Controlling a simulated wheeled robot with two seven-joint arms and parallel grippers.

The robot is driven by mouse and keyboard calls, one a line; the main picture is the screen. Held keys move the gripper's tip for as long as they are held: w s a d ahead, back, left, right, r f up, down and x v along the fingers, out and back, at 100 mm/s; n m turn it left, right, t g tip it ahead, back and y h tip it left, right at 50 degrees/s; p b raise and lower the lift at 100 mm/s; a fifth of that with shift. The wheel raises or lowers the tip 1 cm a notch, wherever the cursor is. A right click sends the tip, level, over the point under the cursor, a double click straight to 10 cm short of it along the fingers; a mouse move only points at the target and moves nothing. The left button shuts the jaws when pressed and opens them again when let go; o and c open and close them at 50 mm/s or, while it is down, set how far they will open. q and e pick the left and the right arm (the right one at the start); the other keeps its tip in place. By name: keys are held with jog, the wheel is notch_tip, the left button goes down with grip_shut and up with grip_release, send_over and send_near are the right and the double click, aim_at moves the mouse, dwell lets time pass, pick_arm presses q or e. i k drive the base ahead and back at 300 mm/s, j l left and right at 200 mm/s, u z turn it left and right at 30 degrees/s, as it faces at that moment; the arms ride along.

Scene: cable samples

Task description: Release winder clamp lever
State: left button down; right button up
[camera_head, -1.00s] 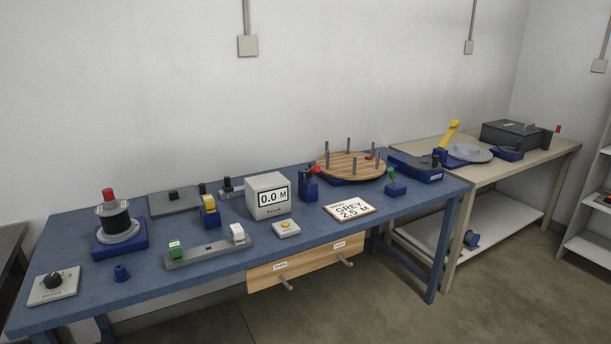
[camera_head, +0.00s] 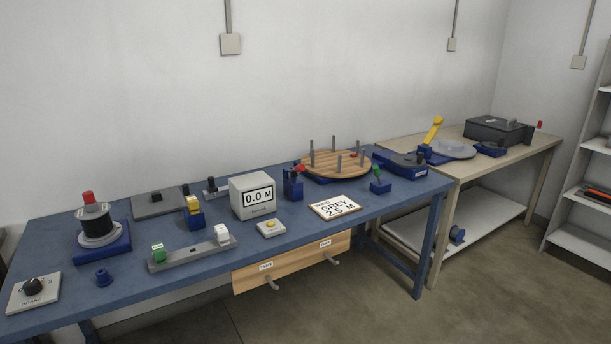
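The winder is a round wooden disc (camera_head: 322,164) with several upright grey pegs, on a blue base at the back right of the blue table. A small red part (camera_head: 354,155) sits on the disc near its right side; it may be the clamp lever, but it is too small to tell. A blue block with a red lever (camera_head: 298,168) stands at the disc's left front. A blue block with a green knob (camera_head: 378,175) stands to its right front. Neither of my grippers is in view.
The blue table (camera_head: 130,284) also holds a spool (camera_head: 96,224), a display box reading 0.0 M (camera_head: 252,196), a sign reading GREY 2.5 M (camera_head: 335,206) and a grey rail (camera_head: 190,254). A wooden table (camera_head: 545,146) stands behind at right, shelves (camera_head: 580,238) beyond. Open floor lies in front.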

aim_at(300, 167)
jog(key=i+l+z, duration=0.4)
jog(key=i, duration=0.45)
jog(key=i+l+z, duration=0.25)
jog(key=i, duration=0.2)
